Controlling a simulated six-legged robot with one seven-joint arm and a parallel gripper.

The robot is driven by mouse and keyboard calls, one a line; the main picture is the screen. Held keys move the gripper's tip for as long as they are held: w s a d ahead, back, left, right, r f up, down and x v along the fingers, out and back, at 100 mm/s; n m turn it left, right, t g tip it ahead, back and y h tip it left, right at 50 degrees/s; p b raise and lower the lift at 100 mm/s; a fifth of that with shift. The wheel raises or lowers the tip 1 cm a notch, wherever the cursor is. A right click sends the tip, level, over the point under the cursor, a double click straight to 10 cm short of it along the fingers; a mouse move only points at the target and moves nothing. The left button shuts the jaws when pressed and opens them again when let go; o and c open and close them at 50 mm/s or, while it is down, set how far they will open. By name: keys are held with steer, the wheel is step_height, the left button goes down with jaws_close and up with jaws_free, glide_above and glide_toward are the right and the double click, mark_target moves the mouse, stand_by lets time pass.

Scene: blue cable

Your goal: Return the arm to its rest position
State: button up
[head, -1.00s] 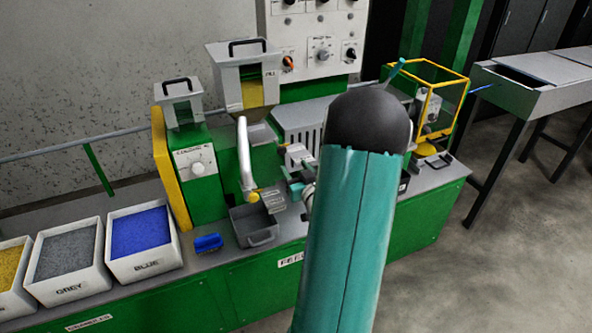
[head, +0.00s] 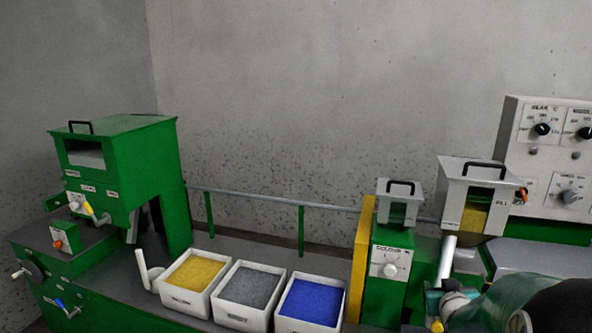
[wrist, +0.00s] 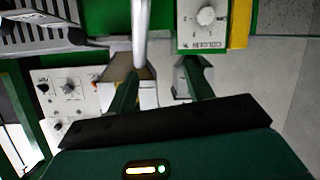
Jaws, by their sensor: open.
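My arm (head: 530,302), teal with a dark rounded joint, lies across the bottom right corner of the head view, partly cut off by the edge. My gripper (wrist: 160,72) shows in the wrist view as two dark green fingers spread apart, with nothing between them. Behind the fingers is the feed machine, upside down in this view, with its pale pipe (wrist: 140,30) and a white dial (wrist: 206,16). I cannot tell whether the fingers touch anything. In the head view the fingers cannot be clearly made out.
Bins of yellow (head: 196,274), grey (head: 250,288) and blue (head: 312,302) granules stand along the bench. A green machine (head: 125,170) stands at the left. A hopper (head: 475,195) and a control panel (head: 550,150) stand at the right, near my arm. A rail (head: 280,203) runs behind the bins.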

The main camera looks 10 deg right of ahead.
steer(key=s+a+r+n+g+y, duration=0.1)
steer(key=s+a+r+g+y, duration=0.15)
steer(key=a, duration=0.75)
steer(key=s+a+r+n+g+y, duration=0.15)
steer(key=a+r, duration=0.25)
steer(key=a, duration=0.6)
steer(key=s+a+n+g+y, duration=0.1)
steer(key=s+a+g+y, duration=0.1)
steer(key=s+a, duration=1.1)
steer(key=shift+r+y, duration=0.25)
steer(key=shift+y, duration=0.05)
